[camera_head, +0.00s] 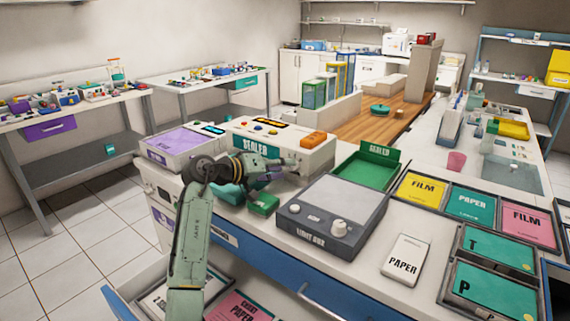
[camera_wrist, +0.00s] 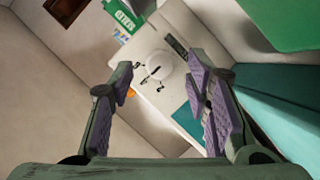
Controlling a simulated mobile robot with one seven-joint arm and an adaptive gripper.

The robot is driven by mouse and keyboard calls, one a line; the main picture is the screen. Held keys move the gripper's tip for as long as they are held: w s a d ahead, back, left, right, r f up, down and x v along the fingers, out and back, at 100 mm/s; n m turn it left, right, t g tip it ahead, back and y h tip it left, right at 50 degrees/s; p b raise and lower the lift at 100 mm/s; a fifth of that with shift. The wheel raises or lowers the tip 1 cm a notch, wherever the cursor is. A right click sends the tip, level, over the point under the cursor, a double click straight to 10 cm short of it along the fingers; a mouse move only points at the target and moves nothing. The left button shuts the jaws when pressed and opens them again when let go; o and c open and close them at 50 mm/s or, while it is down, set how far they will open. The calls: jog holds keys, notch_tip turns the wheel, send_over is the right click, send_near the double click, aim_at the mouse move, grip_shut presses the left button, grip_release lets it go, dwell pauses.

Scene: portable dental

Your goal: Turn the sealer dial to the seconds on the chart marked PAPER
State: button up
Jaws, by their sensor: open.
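The sealer (camera_head: 285,150) is a cream box with a teal SEALER label, on the white counter. In the wrist view a round white dial (camera_wrist: 158,68) with a dark pointer line and small marks around it shows on its pale front. My gripper (camera_head: 284,167) is in front of the sealer and hides the dial in the head view. In the wrist view my gripper (camera_wrist: 161,75) is open, with the dial between its fingers in the picture; I cannot tell whether they touch. A pink CHART PAPER sheet (camera_head: 245,307) lies in the open drawer below; its seconds are unreadable.
A grey light box (camera_head: 330,215) with two knobs stands right of my gripper. A small green block (camera_head: 263,204) lies close beside it. A green tray (camera_head: 367,171) is behind. A white PAPER card (camera_head: 405,260) and several labelled trays fill the right.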

jog(key=shift+x, duration=0.8)
jog(key=shift+c, duration=0.4)
grip_shut()
